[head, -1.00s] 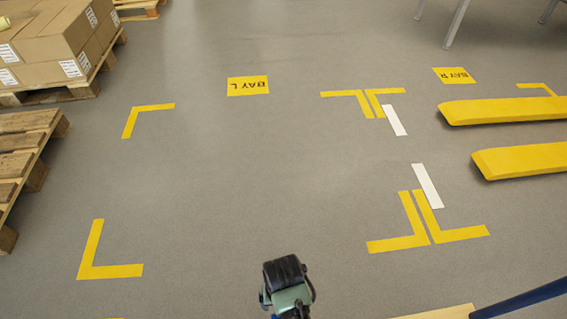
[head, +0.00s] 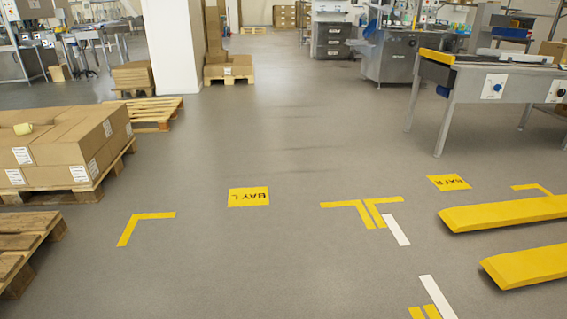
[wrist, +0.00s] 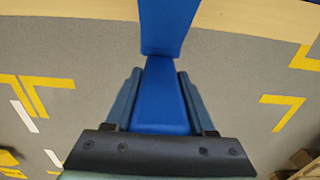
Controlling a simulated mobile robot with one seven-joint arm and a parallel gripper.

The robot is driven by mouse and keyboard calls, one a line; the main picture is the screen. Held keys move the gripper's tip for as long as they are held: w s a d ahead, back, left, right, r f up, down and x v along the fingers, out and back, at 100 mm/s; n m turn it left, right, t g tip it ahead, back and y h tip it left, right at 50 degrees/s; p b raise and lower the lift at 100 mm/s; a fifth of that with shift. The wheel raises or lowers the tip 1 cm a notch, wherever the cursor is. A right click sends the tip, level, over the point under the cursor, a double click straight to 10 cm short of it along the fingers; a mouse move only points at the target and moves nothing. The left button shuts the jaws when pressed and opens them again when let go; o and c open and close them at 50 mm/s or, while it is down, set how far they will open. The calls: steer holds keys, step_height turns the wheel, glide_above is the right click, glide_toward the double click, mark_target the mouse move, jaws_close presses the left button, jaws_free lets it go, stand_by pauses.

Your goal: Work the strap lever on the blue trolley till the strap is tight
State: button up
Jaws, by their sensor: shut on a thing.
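My gripper (wrist: 165,100) shows only in the wrist view, its two grey-blue fingers closed on either side of a bright blue piece (wrist: 165,30). The blue piece runs from the top edge down between the fingers, with a narrowing near the fingertips. I cannot tell whether it is the strap lever or another blue part of the trolley. A pale wooden board (wrist: 240,17) crosses the top of the wrist view behind it. The strap itself cannot be made out. The head view shows neither my gripper nor the blue trolley.
Yellow floor corners (head: 148,222) and the BAY L plate (head: 249,197) mark open grey floor ahead. Two yellow forks (head: 510,212) lie at the right. Pallets with cartons (head: 75,150) stand at the left. A metal conveyor table (head: 490,85) stands at the back right.

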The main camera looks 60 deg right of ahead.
steer(key=o, duration=1.4)
step_height(320, 180, up, 13)
steer(key=p, duration=0.7)
